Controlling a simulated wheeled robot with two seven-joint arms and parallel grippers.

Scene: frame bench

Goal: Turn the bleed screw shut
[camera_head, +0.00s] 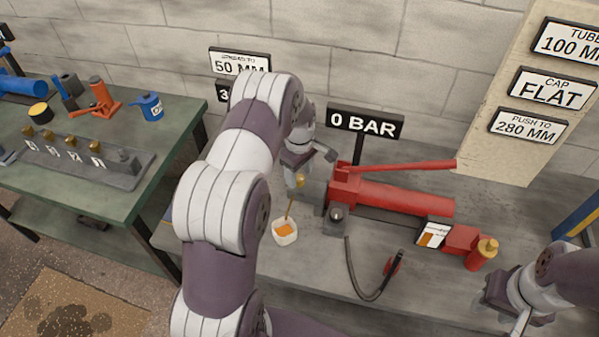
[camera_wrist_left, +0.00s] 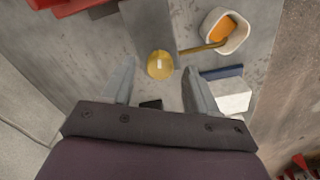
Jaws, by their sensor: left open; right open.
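The bleed screw (camera_wrist_left: 160,65) shows in the left wrist view as a round brass head with a pale slot mark, on a grey block. In the head view its brass part (camera_head: 299,180) is just below my left gripper (camera_head: 295,172). In the left wrist view the fingers of my left gripper (camera_wrist_left: 158,88) are apart, one on each side of the space just below the screw head, and hold nothing. A brass spout leads to a white cup (camera_head: 285,239) with orange fluid, also in the left wrist view (camera_wrist_left: 211,45). My right gripper (camera_head: 516,310) is open at the lower right, away from the screw.
A red hand pump (camera_head: 405,196) with a long handle lies on the grey bench, with a black hose (camera_head: 352,270) in front. A sign (camera_head: 366,123) reads 0 BAR. A green table (camera_head: 160,120) with tools stands at left. Bare bench lies around the hose.

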